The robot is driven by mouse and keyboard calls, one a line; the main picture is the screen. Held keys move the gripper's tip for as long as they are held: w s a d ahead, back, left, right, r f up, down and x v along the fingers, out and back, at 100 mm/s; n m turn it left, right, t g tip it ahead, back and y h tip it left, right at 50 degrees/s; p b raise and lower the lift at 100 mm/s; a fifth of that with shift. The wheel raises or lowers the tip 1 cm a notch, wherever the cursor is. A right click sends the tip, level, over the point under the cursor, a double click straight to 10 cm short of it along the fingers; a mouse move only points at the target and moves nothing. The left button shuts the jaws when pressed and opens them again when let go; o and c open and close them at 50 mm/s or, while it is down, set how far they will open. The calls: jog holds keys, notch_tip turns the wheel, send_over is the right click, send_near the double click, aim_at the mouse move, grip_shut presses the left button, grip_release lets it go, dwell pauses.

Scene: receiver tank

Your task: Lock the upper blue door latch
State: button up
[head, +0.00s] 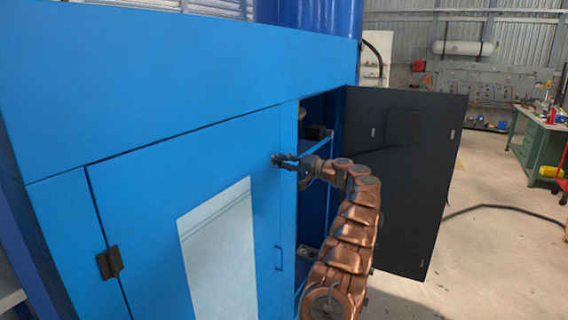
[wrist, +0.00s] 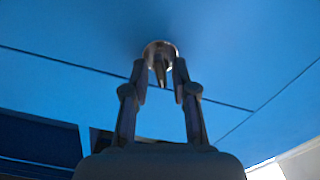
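The closed blue door (head: 150,200) has a pale panel and dark hinges on its left. In the wrist view, the upper latch (wrist: 160,48) is a round metal piece with a narrow tab pointing toward me. My gripper (wrist: 160,75) is open, with one finger on each side of the tab and visible gaps beside it. In the head view, my gripper (head: 280,160) is at the upper right edge of the blue door and hides the latch. I cannot tell whether the fingertips touch the latch's rim.
A small handle-like outline (head: 278,258) is lower on the blue door.

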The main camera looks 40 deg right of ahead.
jog(key=shift+o, duration=0.2)
jog(key=shift+a, duration=0.1)
jog(key=v, duration=1.2)
